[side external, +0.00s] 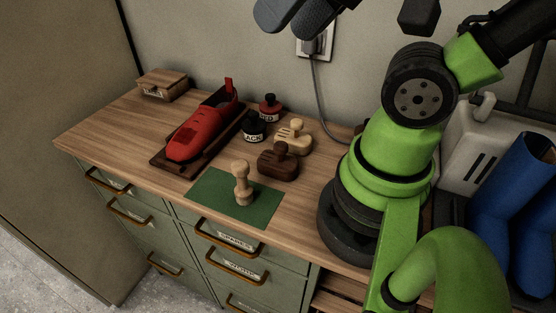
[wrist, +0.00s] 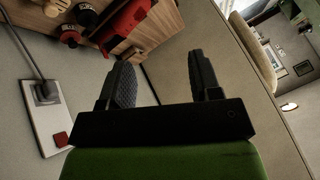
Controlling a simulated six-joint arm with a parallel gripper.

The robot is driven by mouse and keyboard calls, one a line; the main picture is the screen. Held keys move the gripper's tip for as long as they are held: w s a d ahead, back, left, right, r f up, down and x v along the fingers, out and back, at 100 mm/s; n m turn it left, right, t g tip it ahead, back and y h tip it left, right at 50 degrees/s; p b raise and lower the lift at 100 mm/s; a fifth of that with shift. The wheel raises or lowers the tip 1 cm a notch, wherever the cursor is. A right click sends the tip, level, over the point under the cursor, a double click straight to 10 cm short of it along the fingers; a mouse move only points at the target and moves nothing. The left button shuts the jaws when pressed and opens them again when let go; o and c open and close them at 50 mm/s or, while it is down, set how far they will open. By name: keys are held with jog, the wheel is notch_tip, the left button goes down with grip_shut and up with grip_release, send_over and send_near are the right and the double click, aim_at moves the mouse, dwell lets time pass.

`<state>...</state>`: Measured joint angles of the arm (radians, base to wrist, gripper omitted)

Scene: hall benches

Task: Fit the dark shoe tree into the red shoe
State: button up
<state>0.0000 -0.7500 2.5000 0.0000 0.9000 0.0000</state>
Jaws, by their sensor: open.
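The red shoe (side external: 190,137) lies on a dark wooden tray (side external: 166,165) on the bench, with a red tab standing up at its heel end. It also shows in the wrist view (wrist: 126,24), partly cut off by the top edge. The dark shoe tree (side external: 278,164) appears to be the dark brown wooden piece with a round knob, lying right of the shoe and apart from it. My gripper (side external: 293,20) is high above the back of the bench, open and empty. In the wrist view my gripper (wrist: 162,78) has nothing between its fingers.
A pale knobbed wooden piece (side external: 294,137) lies behind the dark one. A pale turned piece (side external: 242,184) stands on a green mat (side external: 213,190). A black jar (side external: 253,128) and a red jar (side external: 270,107) stand beside the shoe. A wooden box (side external: 162,83) is back left. A cable hangs from the wall socket (side external: 314,41).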

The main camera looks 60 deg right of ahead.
jog(key=shift+o, duration=0.2)
jog(key=g+h, duration=0.2)
jog(key=g, duration=0.5)
send_over(280, 144)
jog(key=shift+n, duration=0.4)
notch_tip(280, 144, down, 17)
jog(key=shift+s+r, duration=0.1)
jog(key=shift+r, duration=0.05)
jog(key=shift+s+d+f, duration=0.1)
jog(key=shift+f, duration=5.3)
jog(key=c, duration=1)
